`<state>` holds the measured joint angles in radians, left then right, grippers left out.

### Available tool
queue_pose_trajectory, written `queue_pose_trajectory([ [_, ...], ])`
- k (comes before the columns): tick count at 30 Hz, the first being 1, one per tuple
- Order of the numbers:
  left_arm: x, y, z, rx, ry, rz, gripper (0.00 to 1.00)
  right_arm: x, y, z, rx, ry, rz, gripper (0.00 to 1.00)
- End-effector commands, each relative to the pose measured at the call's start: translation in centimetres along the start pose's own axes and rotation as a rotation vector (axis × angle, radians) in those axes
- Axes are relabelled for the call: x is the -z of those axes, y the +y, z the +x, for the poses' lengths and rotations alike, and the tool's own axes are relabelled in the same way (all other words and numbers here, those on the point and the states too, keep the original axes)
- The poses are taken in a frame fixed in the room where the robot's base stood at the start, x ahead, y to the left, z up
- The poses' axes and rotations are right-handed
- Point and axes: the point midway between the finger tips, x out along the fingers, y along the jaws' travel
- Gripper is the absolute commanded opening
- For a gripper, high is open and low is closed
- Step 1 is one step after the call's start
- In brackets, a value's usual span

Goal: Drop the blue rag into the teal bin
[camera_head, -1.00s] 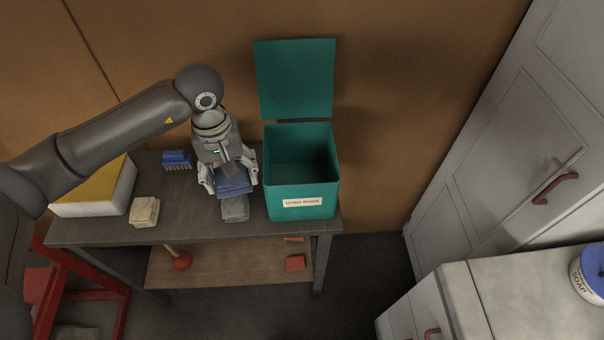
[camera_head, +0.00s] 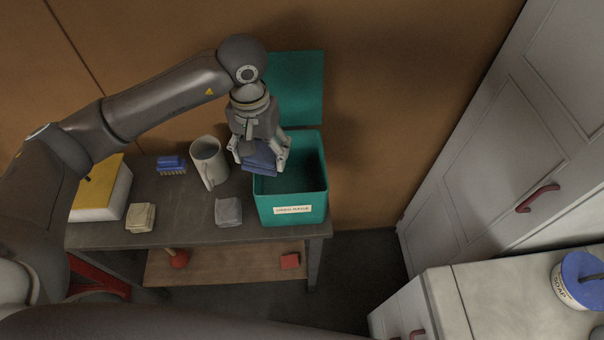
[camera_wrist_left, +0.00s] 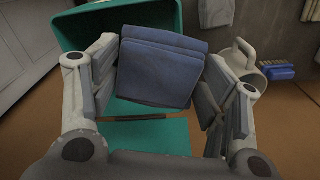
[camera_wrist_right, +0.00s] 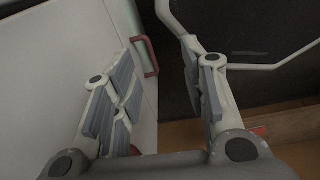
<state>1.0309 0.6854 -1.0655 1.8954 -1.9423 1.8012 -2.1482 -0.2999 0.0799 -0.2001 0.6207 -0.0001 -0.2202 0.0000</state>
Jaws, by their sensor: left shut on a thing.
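The blue rag (camera_head: 260,158) is a folded dark blue cloth. My left gripper (camera_head: 260,150) is shut on it and holds it in the air. In the head view the rag overlaps the left rim of the teal bin (camera_head: 318,203). The bin stands on the bench with its lid (camera_head: 300,85) open at the back. In the left wrist view the rag (camera_wrist_left: 162,68) sits between the fingers, with part of the bin (camera_wrist_left: 72,30) behind it. My right gripper (camera_wrist_right: 160,88) is open and empty in the right wrist view.
A grey cloth (camera_head: 228,211), a mug (camera_head: 208,165), a blue brush (camera_head: 171,164), a beige cloth stack (camera_head: 141,217) and a yellow-topped box (camera_head: 100,195) stand on the bench (camera_head: 185,203). A soap tub (camera_head: 575,280) is on the right counter. White cabinets (camera_head: 490,165) line the right.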

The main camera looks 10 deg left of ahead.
Motion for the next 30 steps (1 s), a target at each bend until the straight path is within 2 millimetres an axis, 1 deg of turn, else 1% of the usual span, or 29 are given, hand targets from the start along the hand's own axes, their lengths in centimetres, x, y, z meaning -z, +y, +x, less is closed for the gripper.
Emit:
queue_pose_trajectory([
  [1, 0.3, 0.2, -0.5, 0.000, -0.002, 0.011, 0.36, 0.0, 0.0, -0.7, 0.000, -0.001, 0.000, 0.40],
  [2, 0.5, 0.2, -0.7, 0.000, -0.002, 0.020, 0.36, 0.0, 0.0, -0.9, 0.000, -0.001, 0.000, 0.40],
  [15, 3.7, 1.0, -0.4, 0.006, -0.021, 0.052, 0.36, 0.1, 0.2, -2.9, -0.002, -0.002, -0.001, 0.40],
  [20, 4.3, 1.2, -0.1, 0.008, -0.027, 0.061, 0.36, 0.2, 0.2, -3.2, -0.002, -0.002, -0.001, 0.40],
  [23, 4.3, 1.2, 0.6, 0.009, -0.030, 0.064, 0.36, 0.1, 0.2, -3.1, -0.002, -0.002, -0.001, 0.40],
  [30, 4.2, 1.2, 3.4, 0.008, -0.030, 0.063, 0.36, 0.1, 0.1, -2.4, -0.001, -0.002, 0.000, 0.40],
])
